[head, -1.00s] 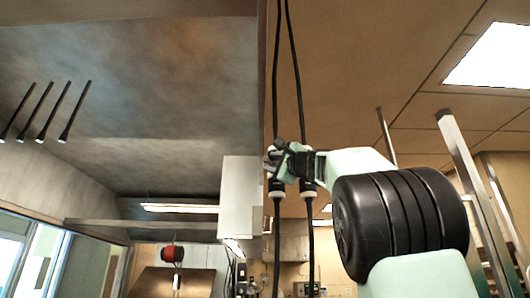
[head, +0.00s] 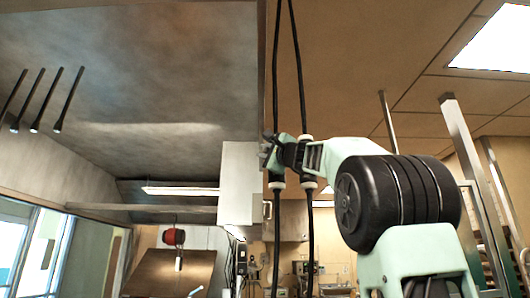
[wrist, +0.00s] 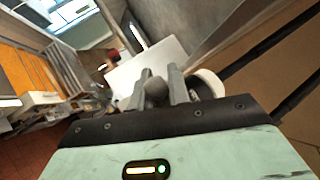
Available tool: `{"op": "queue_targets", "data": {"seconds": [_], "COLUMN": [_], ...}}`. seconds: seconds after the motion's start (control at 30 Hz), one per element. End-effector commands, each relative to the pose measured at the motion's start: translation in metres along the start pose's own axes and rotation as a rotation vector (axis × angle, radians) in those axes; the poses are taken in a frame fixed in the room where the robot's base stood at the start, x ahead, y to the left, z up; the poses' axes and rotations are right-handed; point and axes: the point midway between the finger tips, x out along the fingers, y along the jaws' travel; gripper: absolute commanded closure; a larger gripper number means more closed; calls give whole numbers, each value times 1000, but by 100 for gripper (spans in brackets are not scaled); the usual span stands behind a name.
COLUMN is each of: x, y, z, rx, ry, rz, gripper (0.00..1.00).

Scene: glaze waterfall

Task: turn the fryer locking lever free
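I cannot make out the fryer locking lever for certain in either view. My gripper (head: 268,151) is held high at the centre of the head view, beside the hanging black cables, with its fingers toward the left. In the wrist view my gripper (wrist: 159,76) has its two grey fingers apart. A grey rounded knob (wrist: 155,93) shows between the finger bases. I cannot tell whether it is part of my gripper or a separate thing, and no grip on it is clear.
Black cables (head: 300,70) with white fittings hang close to my gripper. A white box (head: 239,185) stands behind it. A red round fixture (head: 173,237) hangs over a brown metal hood (head: 170,272) at the back left. Metal posts (head: 462,140) rise at the right.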

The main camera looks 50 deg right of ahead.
Motion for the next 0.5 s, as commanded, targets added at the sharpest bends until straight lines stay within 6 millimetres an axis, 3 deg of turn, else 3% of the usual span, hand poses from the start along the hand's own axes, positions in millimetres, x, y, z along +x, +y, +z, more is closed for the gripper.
{"op": "queue_targets", "data": {"seconds": [0.5], "x": [5], "y": [5], "z": [2], "rx": [-43], "ry": [92], "rz": [-15], "gripper": [100]}}
